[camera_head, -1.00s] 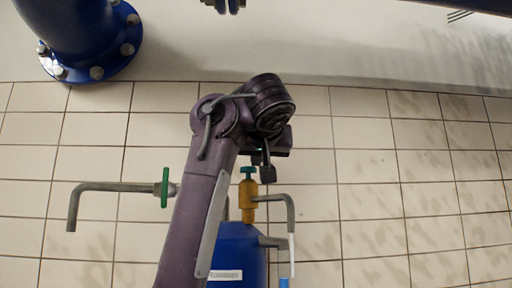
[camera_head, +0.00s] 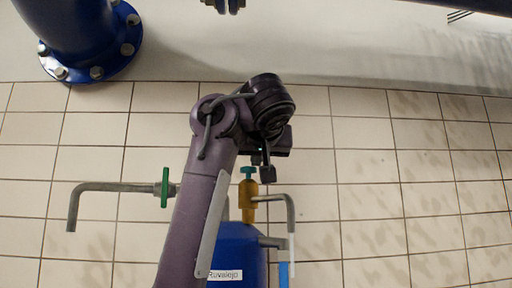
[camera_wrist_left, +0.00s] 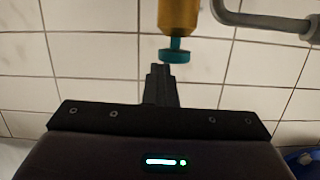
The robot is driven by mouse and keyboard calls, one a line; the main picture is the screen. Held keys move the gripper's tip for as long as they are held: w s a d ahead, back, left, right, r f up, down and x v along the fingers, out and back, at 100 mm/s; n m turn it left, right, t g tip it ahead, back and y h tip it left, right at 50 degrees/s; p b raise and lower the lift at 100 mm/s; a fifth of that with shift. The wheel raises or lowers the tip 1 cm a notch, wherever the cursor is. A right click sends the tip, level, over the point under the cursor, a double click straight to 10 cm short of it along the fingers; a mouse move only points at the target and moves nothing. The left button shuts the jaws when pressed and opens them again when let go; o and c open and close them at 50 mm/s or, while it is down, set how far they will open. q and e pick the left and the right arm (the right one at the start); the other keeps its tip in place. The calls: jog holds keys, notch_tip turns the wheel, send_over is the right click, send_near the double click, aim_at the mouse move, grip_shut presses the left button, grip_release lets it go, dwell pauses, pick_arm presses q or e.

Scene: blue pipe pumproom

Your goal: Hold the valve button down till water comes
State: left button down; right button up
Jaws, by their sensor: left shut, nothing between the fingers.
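The valve is a yellow body (camera_head: 248,201) with a teal button (camera_head: 248,171) on top and a grey bent spout (camera_head: 289,208) to its right. It stands above a blue tank (camera_head: 238,245). My left gripper (camera_head: 267,176) is shut and empty, just right of the button in the head view. In the left wrist view, the shut fingertips (camera_wrist_left: 160,72) sit right beside the button (camera_wrist_left: 174,56); I cannot tell whether they touch. A pale strip (camera_head: 291,243) hangs below the spout's end; I cannot tell if it is water. My right gripper is not in view.
A grey pipe (camera_head: 112,187) with a green handle (camera_head: 165,188) sticks out left of my arm. A blue flanged pipe (camera_head: 85,40) is at upper left. A light blue piece (camera_head: 284,274) stands right of the tank. The tiled area at right is clear.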

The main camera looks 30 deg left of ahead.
pick_arm(q)
jog(key=shift+a+f, duration=0.1)
jog(key=shift+a, duration=0.25)
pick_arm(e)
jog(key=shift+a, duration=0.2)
